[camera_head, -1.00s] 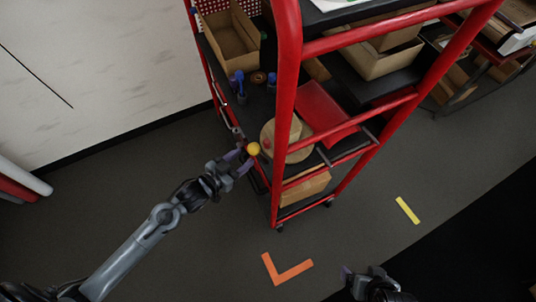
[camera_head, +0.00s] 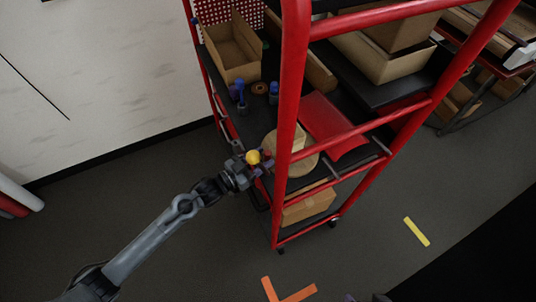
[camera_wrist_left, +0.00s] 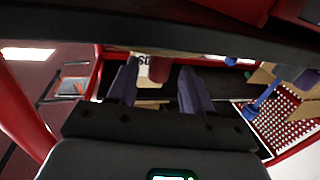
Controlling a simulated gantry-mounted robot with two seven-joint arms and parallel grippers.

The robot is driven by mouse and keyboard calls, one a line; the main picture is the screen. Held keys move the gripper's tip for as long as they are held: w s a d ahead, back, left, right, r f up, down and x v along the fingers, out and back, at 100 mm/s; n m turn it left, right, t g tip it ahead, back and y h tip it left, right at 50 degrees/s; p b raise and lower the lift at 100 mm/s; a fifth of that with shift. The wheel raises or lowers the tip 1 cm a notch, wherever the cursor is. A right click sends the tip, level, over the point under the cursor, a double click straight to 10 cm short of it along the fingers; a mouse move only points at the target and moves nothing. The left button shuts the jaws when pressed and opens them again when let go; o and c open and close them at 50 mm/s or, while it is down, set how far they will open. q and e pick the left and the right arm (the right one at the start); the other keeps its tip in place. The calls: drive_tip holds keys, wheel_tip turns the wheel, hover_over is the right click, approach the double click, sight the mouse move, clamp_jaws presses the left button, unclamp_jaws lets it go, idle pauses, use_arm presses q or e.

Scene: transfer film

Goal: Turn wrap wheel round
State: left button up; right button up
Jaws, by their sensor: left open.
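A round tan disc (camera_head: 307,161), which looks like the wrap wheel, sits on the red cart's middle shelf, partly hidden behind a red post. A yellow ball (camera_head: 253,157) shows in front of its left side, over my left gripper; I cannot tell what it is fixed to. My left gripper (camera_head: 262,165) is at the cart's near left side, close beside the disc, with purple fingers. In the left wrist view the fingers (camera_wrist_left: 159,88) are apart, with a red-brown piece (camera_wrist_left: 159,69) beyond the gap. Contact is unclear. Only a sliver of my right gripper (camera_head: 366,298) shows at the bottom edge.
The red cart frame (camera_head: 291,90) has posts and rails close to the left gripper. Its shelves hold an open cardboard box (camera_head: 234,50), blue-topped tools (camera_head: 240,90) and a red sheet (camera_head: 331,126). The floor in front is clear, with orange tape (camera_head: 290,291) and yellow tape (camera_head: 416,231).

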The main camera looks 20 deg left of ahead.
use_arm(q)
drive_tip(key=shift+x, duration=1.45)
drive_tip(key=shift+c, duration=0.4)
clamp_jaws()
